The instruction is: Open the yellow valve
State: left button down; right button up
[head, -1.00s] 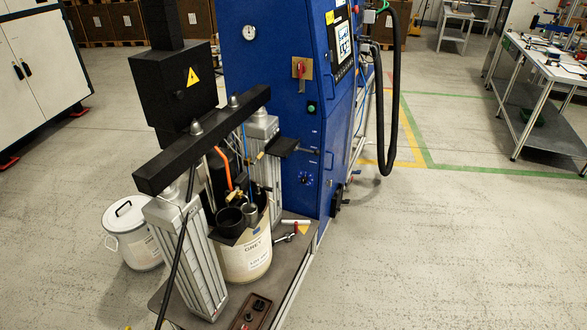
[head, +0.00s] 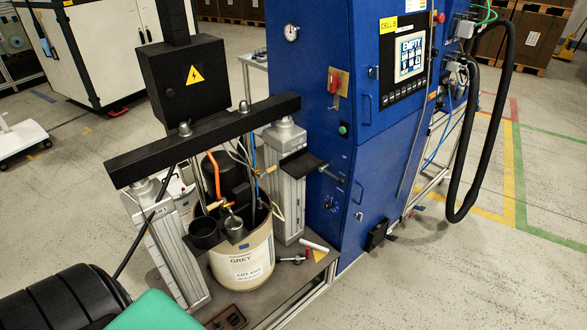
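A small yellow, brass-like fitting with a short lever (head: 267,171) sits on the blue hose under the black crossbar (head: 205,137) of the drum pump. A second small yellow fitting (head: 214,205) is lower, near the end of the orange hose. I cannot tell from their size which one is the valve or how its handle is set. Both are above the open cream drum (head: 243,262) labelled GREY. Neither of my grippers shows. A black ribbed part and a green part, probably of my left arm, fill the lower left corner.
The blue cabinet (head: 350,140) with a screen and a red switch (head: 335,83) stands right of the pump. Grey posts (head: 286,185) flank the drum. A thick black hose loop (head: 487,150) hangs at right. Floor at lower right is clear.

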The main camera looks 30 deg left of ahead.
aim_at(259, 175)
jog(key=i+j, duration=0.25)
jog(key=i, duration=0.15)
jog(key=i+j+u, duration=0.1)
jog(key=i, duration=0.3)
jog(key=j, duration=0.1)
